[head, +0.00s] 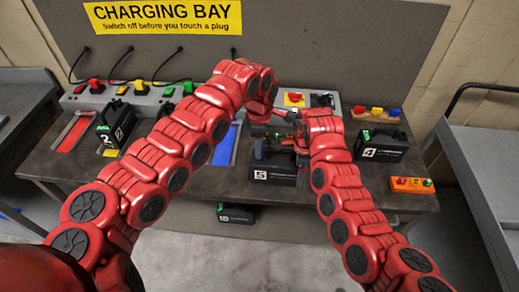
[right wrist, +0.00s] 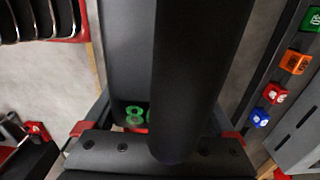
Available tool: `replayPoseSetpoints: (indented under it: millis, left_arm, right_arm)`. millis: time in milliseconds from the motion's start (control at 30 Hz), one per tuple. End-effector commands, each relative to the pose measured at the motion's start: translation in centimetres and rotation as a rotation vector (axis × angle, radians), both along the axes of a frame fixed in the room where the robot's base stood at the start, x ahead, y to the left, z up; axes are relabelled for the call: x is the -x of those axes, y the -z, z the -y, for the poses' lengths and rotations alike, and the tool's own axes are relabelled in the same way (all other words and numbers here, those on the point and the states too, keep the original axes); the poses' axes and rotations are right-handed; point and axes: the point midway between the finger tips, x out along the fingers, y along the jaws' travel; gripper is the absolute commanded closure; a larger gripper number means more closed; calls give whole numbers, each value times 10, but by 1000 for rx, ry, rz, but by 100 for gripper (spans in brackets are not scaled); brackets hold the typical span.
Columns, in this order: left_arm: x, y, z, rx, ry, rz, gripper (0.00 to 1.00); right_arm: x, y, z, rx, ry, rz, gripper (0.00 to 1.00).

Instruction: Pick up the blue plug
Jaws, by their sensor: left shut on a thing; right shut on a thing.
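I cannot make out the blue plug for certain. A small blue piece (head: 359,109) sits in a row with red and yellow ones at the back right of the bench. My left gripper (head: 262,146) points down over the black battery marked 5 (head: 274,174), shut on a dark thing I cannot identify. My right gripper (head: 291,146) is close beside it, mostly hidden by its own arm, and shut. The right wrist view shows a thick black bar (right wrist: 195,75) close up and a black body with a green number display (right wrist: 136,115).
The battery marked 2 (head: 117,128) stands left and the battery marked 4 (head: 381,146) right. An orange block (head: 411,185) lies at the right front of the bench. Several cables hang at the back left. A grey cart (head: 484,165) stands to the right.

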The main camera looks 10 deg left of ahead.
Motion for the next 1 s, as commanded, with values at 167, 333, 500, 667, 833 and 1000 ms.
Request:
replayPoseSetpoints:
  millis: [167,333,500,667,833,1000]
  left_arm:
    - [0,0,0,0,0,0,100]
    - [-1,-15,1,2,0,5,100]
    - [-1,-51,2,3,1,7,100]
    - [-1,-84,-1,-3,0,5,100]
    - [0,-97,0,-3,1,1,100]
    - [0,-101,0,-1,0,0,100]
  right_arm:
    - [0,0,0,0,0,0,100]
    - [0,0,0,0,0,0,100]
    - [0,0,0,0,0,0,100]
    - [0,0,0,0,0,0,100]
    - [0,0,0,0,0,-1,100]
    - [0,0,0,0,0,-1,100]
